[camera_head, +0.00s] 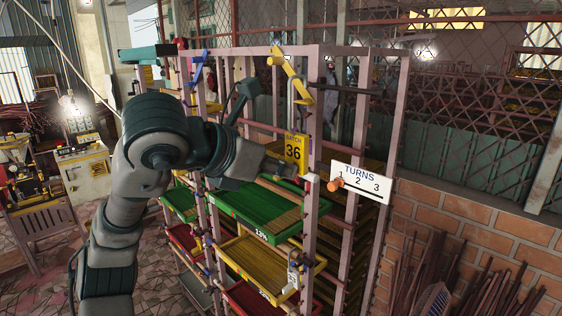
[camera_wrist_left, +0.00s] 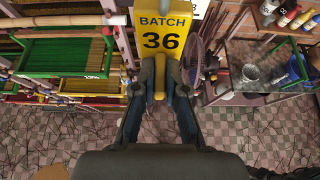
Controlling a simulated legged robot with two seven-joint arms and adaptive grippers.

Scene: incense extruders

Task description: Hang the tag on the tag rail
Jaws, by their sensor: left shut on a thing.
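A yellow tag (camera_head: 295,149) reading BATCH 36 stands upright in front of the pink rack's near post. My left gripper (camera_head: 280,168) is at its lower side in the head view. In the left wrist view, my left gripper (camera_wrist_left: 160,78) is shut on the narrow yellow lower part of the tag (camera_wrist_left: 160,35). The tag's top edge is cut off there. I cannot tell whether the tag touches the rack. I cannot tell for sure which bar is the tag rail. My right gripper is not in view.
The pink rack (camera_head: 312,205) holds green (camera_head: 235,212), yellow and red trays of sticks. A white TURNS sign (camera_head: 360,183) with an orange peg (camera_head: 335,185) is right of the tag. A brick wall (camera_head: 480,230) and stick bundles stand at right. Tiled floor is at left.

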